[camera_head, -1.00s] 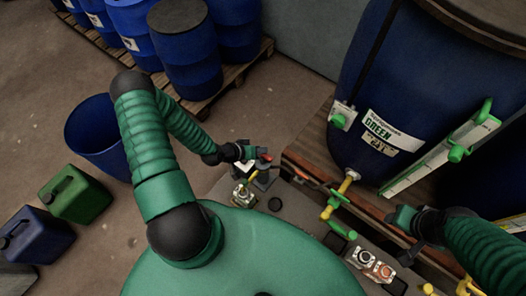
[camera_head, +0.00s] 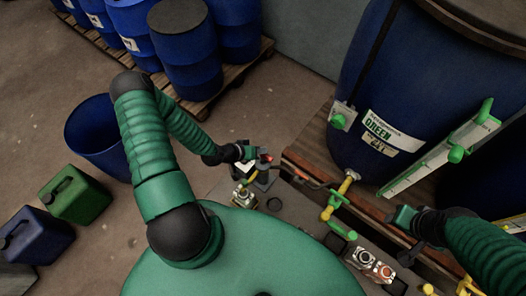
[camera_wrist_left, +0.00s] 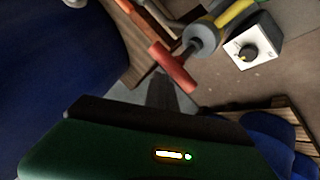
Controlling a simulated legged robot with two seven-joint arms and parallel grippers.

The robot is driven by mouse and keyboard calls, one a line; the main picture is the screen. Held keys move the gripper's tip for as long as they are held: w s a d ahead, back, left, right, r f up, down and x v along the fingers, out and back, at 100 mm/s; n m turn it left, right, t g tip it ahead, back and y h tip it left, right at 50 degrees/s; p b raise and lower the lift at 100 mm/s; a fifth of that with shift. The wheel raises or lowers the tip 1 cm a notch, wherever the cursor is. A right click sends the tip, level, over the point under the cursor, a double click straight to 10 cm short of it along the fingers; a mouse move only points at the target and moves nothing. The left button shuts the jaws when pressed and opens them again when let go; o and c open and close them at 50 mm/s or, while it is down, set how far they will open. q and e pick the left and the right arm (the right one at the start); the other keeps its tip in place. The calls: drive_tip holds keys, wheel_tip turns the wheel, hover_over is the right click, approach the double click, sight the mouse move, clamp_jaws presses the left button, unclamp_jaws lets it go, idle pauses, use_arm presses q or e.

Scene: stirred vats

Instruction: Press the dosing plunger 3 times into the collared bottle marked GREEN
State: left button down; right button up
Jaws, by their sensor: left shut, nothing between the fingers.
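My left gripper (camera_head: 254,152) is shut and empty, beside a small red-tipped part (camera_head: 267,158) over the grey bench. In the left wrist view, a red crossbar handle (camera_wrist_left: 172,67) lies just ahead of the gripper, joined by a rod to a grey cylinder (camera_wrist_left: 201,37); it may be the dosing plunger. I cannot tell whether the gripper touches it.
A large blue vat (camera_head: 368,85) with a GREEN label stands on wood at right. A yellow-green valve (camera_head: 338,202) sticks out below it. A blue bin (camera_head: 92,130), green can (camera_head: 77,194) and blue can (camera_head: 38,234) stand on the floor at left. Blue drums (camera_head: 188,60) stand behind.

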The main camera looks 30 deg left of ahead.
idle(0.5)
use_arm(q)
drive_tip(key=shift+f+b, duration=0.3)
drive_tip(key=shift+f, duration=0.1)
drive_tip(key=shift+s+f+b, duration=0.1)
drive_tip(key=shift+f+b, duration=1.05)
drive_tip(key=shift+f, duration=0.25)
idle(1.0)
drive_tip(key=shift+r+p, duration=1.5)
drive_tip(key=shift+r, duration=0.35)
wheel_tip(320, 180, up, 6)
drive_tip(key=p, duration=0.5)
idle(1.4)
